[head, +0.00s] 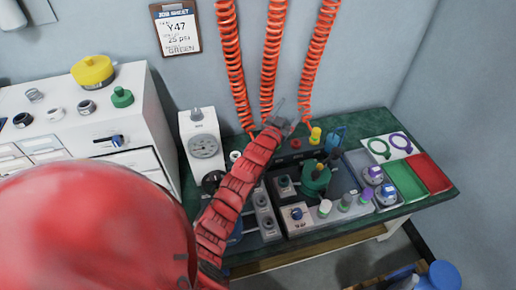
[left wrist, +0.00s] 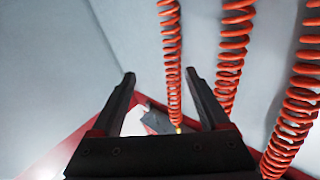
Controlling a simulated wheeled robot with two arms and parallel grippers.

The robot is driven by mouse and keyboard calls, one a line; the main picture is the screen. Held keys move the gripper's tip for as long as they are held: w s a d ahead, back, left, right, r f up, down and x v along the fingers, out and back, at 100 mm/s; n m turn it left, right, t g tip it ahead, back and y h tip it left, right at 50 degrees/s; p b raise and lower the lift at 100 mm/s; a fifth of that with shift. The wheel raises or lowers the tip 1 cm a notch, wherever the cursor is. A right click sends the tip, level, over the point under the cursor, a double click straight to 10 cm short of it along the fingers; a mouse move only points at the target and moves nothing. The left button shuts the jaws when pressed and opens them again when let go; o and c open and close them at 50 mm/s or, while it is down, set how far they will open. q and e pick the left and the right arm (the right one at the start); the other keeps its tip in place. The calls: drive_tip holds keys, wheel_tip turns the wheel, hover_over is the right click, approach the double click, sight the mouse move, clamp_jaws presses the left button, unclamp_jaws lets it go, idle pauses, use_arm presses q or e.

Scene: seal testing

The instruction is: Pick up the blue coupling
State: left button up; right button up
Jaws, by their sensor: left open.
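A small blue piece (head: 335,138) stands toward the back of the green bench, right of a yellow fitting (head: 315,135); it looks like the blue coupling, but it is too small to be sure. My left gripper (head: 290,108) is above the back of the bench, left of and apart from the blue piece. In the left wrist view the left gripper (left wrist: 160,76) is open with nothing held; an orange coiled hose (left wrist: 171,60) shows behind the gap between its fingers. No blue piece is clear in that view. My right gripper is not seen.
Several orange coiled hoses (head: 273,50) hang close around the left gripper. A white gauge unit (head: 203,145) stands left of my arm. A dark test fixture with a green part (head: 315,178) fills the bench middle. Green (head: 406,182) and red (head: 428,172) trays lie at right.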

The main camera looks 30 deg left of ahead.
use_arm(q)
drive_tip(key=w+a+f+g, duration=0.2)
drive_tip(key=a+f+g, duration=0.15)
drive_tip(key=a, duration=0.25)
drive_tip(key=s+a+r+n+g+h+b, duration=0.1)
drive_tip(key=s+a+g, duration=0.1)
drive_tip(key=s+g, duration=0.45)
drive_tip(key=s+a+n+g+b, duration=0.1)
drive_tip(key=s+a+g, duration=0.2)
drive_tip(key=s+g, duration=0.35)
drive_tip(key=shift+t, duration=0.95)
drive_tip(key=shift+s+d+p+x, duration=0.1)
drive_tip(key=shift+d+p+x, duration=0.25)
drive_tip(key=shift+x, duration=2.45)
drive_tip(key=shift+s+d+p+x, duration=0.1)
drive_tip(key=shift+d+p+x, duration=0.2)
drive_tip(key=shift+x, duration=2.5)
drive_tip(key=shift+s+d+p+x, duration=0.15)
drive_tip(key=shift+d+p+x, duration=0.15)
drive_tip(key=shift+x, duration=2.5)
drive_tip(key=shift+f, duration=0.15)
clamp_jaws()
